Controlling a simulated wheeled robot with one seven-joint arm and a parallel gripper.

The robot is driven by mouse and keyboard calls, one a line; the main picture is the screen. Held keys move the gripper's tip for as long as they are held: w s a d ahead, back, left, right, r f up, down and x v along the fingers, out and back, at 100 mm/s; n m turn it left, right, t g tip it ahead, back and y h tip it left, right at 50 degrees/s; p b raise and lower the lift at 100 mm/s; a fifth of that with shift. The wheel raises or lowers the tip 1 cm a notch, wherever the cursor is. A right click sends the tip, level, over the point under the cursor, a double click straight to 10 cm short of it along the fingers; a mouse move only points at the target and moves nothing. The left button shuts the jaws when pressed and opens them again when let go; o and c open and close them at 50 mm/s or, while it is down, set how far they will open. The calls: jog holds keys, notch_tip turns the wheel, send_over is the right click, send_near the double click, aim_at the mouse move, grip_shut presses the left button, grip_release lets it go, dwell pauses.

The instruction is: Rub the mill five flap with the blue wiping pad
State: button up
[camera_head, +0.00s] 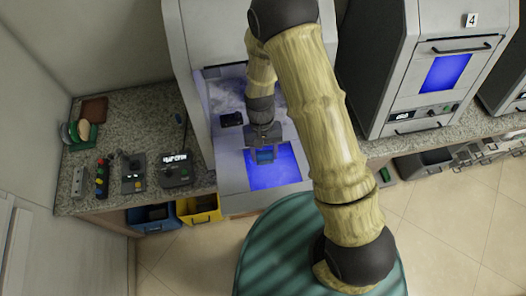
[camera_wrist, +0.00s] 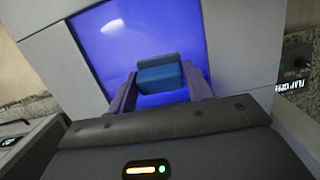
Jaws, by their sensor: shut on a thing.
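My gripper (camera_head: 265,150) is shut on the blue wiping pad (camera_head: 265,156). In the wrist view the pad (camera_wrist: 160,74) sits between the two fingers (camera_wrist: 160,88). The flap (camera_head: 232,187) is folded down and open on the front of the left machine, with a glowing blue window (camera_head: 278,176) in it. The pad is over the upper part of this window; I cannot tell whether it touches. The flap's window also fills the upper middle of the wrist view (camera_wrist: 120,30). No number shows on this machine; my arm covers part of it.
A machine marked 4 (camera_head: 398,85) stands to the right, its flap shut. On the counter (camera_head: 140,103) at left are control boxes (camera_head: 175,170), a green rack (camera_head: 82,132) and a brown mat (camera_head: 94,109). Yellow (camera_head: 199,211) and blue (camera_head: 152,218) bins sit below.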

aim_at(288, 158)
jog(key=shift+w+d+f, duration=0.1)
jog(key=shift+w+d, duration=0.15)
jog(key=shift+d, duration=0.65)
jog(key=shift+w+d+f, duration=0.1)
jog(key=shift+w+d, duration=0.15)
jog(key=shift+d, duration=0.65)
jog(key=shift+w+d+f, duration=0.1)
jog(key=shift+w+d, duration=0.15)
jog(key=shift+d, duration=0.65)
jog(key=shift+w+d, duration=0.2)
jog(key=shift+d, duration=0.7)
jog(key=shift+p+v, duration=0.65)
jog(key=shift+v, duration=0.5)
jog(key=shift+c, duration=0.3)
jog(key=shift+p+v, duration=1.25)
jog(key=shift+v, duration=0.65)
